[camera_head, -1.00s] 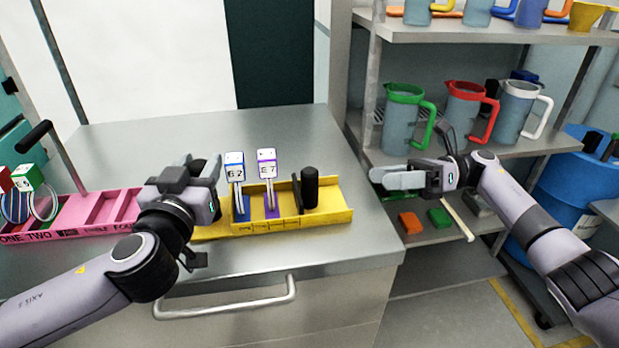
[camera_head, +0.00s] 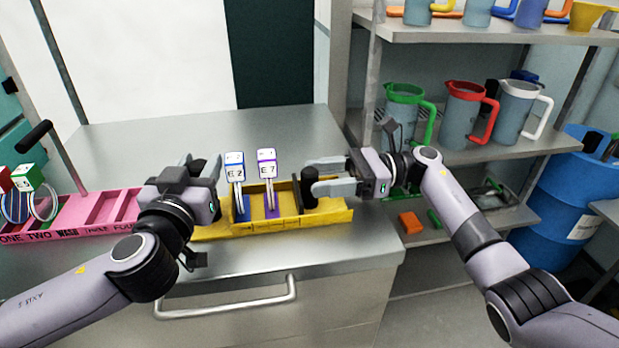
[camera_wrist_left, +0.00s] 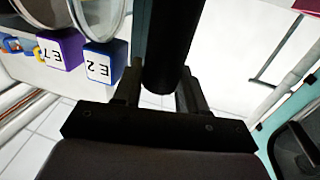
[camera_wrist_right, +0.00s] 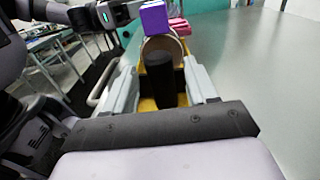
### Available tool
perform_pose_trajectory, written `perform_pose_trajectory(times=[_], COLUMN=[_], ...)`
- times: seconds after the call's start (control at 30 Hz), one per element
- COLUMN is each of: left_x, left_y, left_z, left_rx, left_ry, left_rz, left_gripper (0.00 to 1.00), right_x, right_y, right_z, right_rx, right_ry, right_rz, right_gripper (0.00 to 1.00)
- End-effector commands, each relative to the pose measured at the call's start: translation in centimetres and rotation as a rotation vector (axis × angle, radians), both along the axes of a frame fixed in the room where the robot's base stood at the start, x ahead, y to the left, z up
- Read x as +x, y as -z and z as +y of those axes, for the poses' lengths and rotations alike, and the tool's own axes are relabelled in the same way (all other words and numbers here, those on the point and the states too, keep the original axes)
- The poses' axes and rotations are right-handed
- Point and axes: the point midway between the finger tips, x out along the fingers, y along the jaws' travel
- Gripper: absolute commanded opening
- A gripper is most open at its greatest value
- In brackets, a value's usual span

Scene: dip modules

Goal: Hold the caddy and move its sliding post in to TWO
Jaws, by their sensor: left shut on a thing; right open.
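The yellow caddy (camera_head: 335,214) lies on the steel counter, with a blue module labelled E2 (camera_head: 235,170) and a purple module labelled E7 (camera_head: 267,167) upright in it. The black sliding post (camera_head: 308,186) stands right of the modules, near the caddy's right end. My left gripper (camera_head: 203,168) is shut on a black upright handle (camera_wrist_left: 172,45) at the caddy's left end; the head view hides the grip. My right gripper (camera_head: 328,175) is open, its fingers on either side of the post, which shows between them in the right wrist view (camera_wrist_right: 165,82). Contact is not clear.
A pink caddy (camera_head: 105,229) with slot words on its front stands at the left, with ringed modules in it. Shelves with green, red and white handled jugs (camera_head: 467,115) stand at the right. A blue drum (camera_head: 560,210) is at far right. The counter behind is clear.

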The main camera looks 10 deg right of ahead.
Motion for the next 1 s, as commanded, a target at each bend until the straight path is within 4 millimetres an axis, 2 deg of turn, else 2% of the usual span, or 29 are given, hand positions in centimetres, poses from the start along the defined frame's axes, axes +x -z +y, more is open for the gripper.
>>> perform_pose_trajectory(times=[0.03,0.2,0.53,0.57,0.7,0.73,0.87,1.0], left_x=[0.0,0.0,0.0,0.0,0.0,0.0,0.0,0.0], left_y=[0.0,0.0,0.0,0.0,0.0,0.0,0.0,0.0], left_z=[0.0,0.0,0.0,0.0,0.0,0.0,0.0,0.0], left_rx=[0.0,0.0,0.0,0.0,0.0,0.0,0.0,0.0], left_ry=[-0.001,-0.001,-0.001,-0.001,-0.001,-0.001,-0.001,-0.001], left_rz=[0.0,0.0,0.0,0.0,0.0,0.0,0.0,0.0], left_gripper=[0.0,0.0,0.0,0.0,0.0,0.0,0.0,0.0], right_x=[0.0,0.0,0.0,0.0,0.0,0.0,0.0,0.0], right_y=[0.0,0.0,0.0,0.0,0.0,0.0,0.0,0.0], right_z=[0.9,2.4,2.8,2.8,2.8,2.8,2.9,4.3], right_rx=[0.001,0.0,-0.001,-0.001,-0.001,-0.001,-0.001,-0.001], right_ry=[-0.001,-0.001,0.001,0.001,0.001,0.001,0.0,-0.001], right_rz=[0.0,0.002,0.002,0.002,0.002,0.002,0.002,0.001], right_gripper=[0.57,0.57,0.57,0.54,0.08,0.0,0.0,0.0])
